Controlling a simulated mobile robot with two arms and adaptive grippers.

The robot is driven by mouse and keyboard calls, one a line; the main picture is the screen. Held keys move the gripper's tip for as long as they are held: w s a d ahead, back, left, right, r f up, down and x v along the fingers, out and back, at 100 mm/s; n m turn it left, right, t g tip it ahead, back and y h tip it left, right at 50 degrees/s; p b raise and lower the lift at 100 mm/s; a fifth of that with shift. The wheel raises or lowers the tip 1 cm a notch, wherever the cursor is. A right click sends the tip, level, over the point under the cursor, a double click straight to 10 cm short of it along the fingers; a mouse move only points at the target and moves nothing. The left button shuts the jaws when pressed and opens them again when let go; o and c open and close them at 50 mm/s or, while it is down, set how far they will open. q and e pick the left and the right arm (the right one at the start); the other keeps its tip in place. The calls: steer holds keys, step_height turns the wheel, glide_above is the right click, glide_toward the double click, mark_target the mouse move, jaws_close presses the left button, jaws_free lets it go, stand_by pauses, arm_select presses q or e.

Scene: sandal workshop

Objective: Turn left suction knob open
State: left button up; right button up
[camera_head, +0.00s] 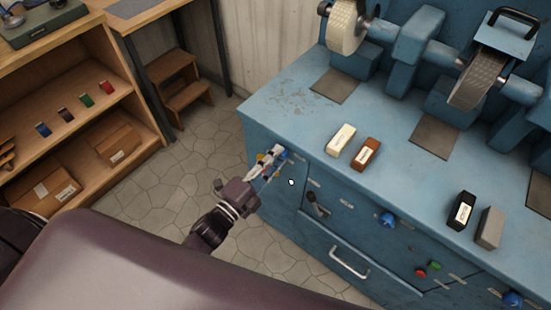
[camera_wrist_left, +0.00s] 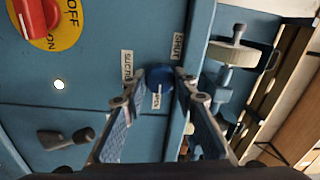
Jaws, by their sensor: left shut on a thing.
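The left suction knob (camera_wrist_left: 160,77) is round and blue, on the blue front panel of the machine bench. Labels reading "SUCTION", "SHUT" and what looks like "OPEN" sit around it in the left wrist view. My left gripper (camera_wrist_left: 161,88) has its two fingers on either side of the knob, shut on it. In the head view the left gripper (camera_head: 274,157) reaches the bench's left front corner, and its fingers partly hide the knob (camera_head: 282,152). My right gripper is in neither view.
The panel also has a red switch on a yellow plate (camera_wrist_left: 70,28), a dark lever (camera_head: 316,205), another blue knob (camera_head: 387,218) and a drawer handle (camera_head: 349,262). Several blocks lie on the bench top (camera_head: 290,105). A wooden shelf (camera_head: 120,95) stands left; floor lies between.

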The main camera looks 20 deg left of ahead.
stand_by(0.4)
arm_select(q)
steer(key=o, duration=1.2)
steer(key=shift+c, duration=0.2)
steer(key=v, duration=1.2)
steer(key=shift+f, duration=0.15)
